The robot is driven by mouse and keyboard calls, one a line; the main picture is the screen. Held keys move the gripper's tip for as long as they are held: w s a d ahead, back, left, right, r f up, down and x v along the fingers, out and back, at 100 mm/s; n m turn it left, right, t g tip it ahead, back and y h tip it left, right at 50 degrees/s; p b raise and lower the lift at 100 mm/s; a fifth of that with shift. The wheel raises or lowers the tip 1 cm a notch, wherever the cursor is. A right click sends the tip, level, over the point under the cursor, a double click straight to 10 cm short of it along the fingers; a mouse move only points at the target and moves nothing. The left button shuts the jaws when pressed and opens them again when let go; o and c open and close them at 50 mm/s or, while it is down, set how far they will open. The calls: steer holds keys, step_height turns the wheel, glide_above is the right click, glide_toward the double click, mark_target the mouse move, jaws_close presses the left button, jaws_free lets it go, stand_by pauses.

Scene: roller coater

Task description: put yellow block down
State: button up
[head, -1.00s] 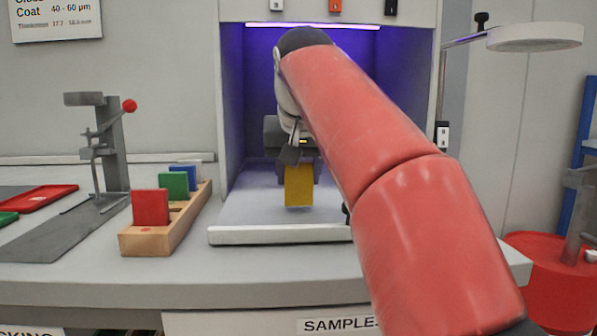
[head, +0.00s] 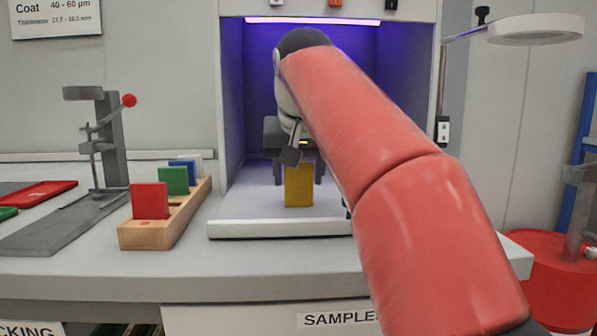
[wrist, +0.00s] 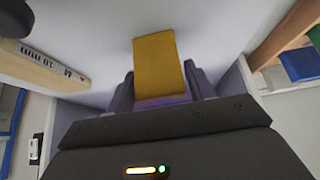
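The yellow block (head: 299,186) stands upright on the pale floor of the lit booth (head: 245,206), a little behind its front lip. My gripper (head: 298,174) is behind the block, with one dark finger on each side of it. The fingers look spread, with slim gaps to the block's sides. In the wrist view the yellow block (wrist: 158,62) shows between the two fingers of my gripper (wrist: 163,85). Its lower part is partly hidden by the gripper body.
A wooden rack (head: 146,236) with red (head: 150,201), green (head: 173,181) and blue blocks stands left of the booth. A grey stand (head: 108,140) is farther left. The booth's side walls and raised front lip (head: 280,229) bound the space.

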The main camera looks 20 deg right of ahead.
steer(key=shift+o, duration=1.4)
